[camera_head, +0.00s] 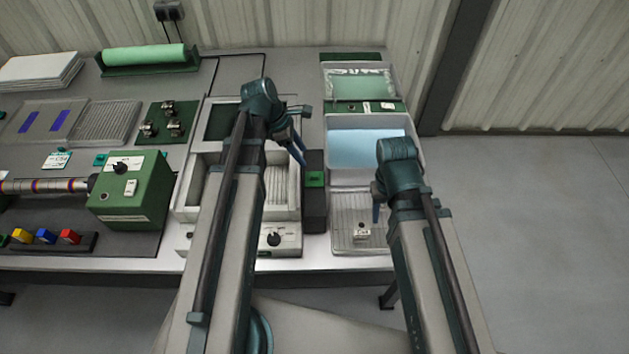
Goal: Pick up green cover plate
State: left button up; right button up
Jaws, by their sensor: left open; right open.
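A small green plate (316,180) lies on a narrow dark stand (315,213) between the white machine and the right-hand trays. It looks like the green cover plate, but it is small and I cannot be certain. My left gripper (298,147) is open and empty, above and slightly left of the green plate, apart from it. A dark green panel (221,120) also shows at the back of the white machine, partly hidden by my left arm. My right gripper (377,206) is open over the ribbed tray at the right, with its far finger hard to see.
The white machine (190,190) stands left of the stand. At right are a blue-filled tray (352,150), a pale green-filled tray (358,88) and a ribbed tray (345,240) holding a small white part (361,232). A green control box (128,195) stands left. Open floor lies right.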

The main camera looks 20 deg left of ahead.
pick_arm(q)
jog(key=b, duration=0.5)
send_over(316, 175)
jog(key=s+a, duration=0.1)
jog(key=a, duration=0.1)
notch_tip(316, 175, down, 6)
jog(key=shift+r, duration=0.1)
jog(key=b+x, duration=0.2)
jog(key=x, duration=0.1)
jog(key=b+x, duration=0.1)
jog(key=b, duration=0.1)
jog(key=shift+w+a+f, duration=0.2)
jog(key=shift+f, duration=0.15)
jog(key=shift+d+f+b, duration=0.2)
jog(key=shift+f+b, duration=0.15)
jog(key=shift+b, duration=0.05)
jog(key=shift+r, duration=0.1)
grip_shut()
